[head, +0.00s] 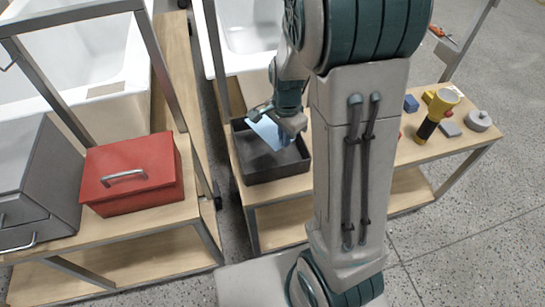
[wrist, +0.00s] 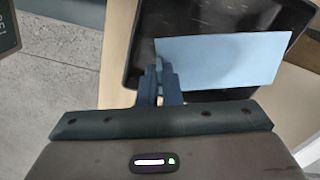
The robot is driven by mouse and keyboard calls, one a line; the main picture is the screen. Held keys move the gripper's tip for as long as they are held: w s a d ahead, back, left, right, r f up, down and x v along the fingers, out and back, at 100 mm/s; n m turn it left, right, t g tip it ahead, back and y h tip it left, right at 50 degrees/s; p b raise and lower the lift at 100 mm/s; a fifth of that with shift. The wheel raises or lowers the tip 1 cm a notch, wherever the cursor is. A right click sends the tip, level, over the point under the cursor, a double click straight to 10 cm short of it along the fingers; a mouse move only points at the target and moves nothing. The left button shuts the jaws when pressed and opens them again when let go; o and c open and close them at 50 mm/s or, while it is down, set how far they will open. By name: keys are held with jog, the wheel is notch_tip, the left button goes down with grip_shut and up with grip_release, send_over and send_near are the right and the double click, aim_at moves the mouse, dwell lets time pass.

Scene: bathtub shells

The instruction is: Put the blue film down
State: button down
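The blue film (head: 267,131) is a flat light-blue sheet. My gripper (head: 277,116) is shut on its edge and holds it over the black tray (head: 256,174). In the wrist view the fingers (wrist: 165,82) pinch the left end of the film (wrist: 228,60), which extends to the right above the dark tray (wrist: 150,25). The film looks tilted in the head view, and I cannot tell whether it touches the tray. Part of the tray is hidden behind my gripper and the film.
A red toolbox (head: 132,174) and a grey box (head: 38,185) stand on the left bench. A yellow-black flashlight (head: 436,113), a grey round part (head: 479,121) and small blocks lie on the right bench. White bathtub shells (head: 85,60) are behind. A floor gap separates the benches.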

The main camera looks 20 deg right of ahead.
notch_tip(320, 180, down, 9)
jog(key=shift+f+b, duration=0.2)
jog(key=shift+b, duration=0.4)
jog(key=shift+f, duration=0.15)
jog(key=c, duration=1.6)
grip_release()
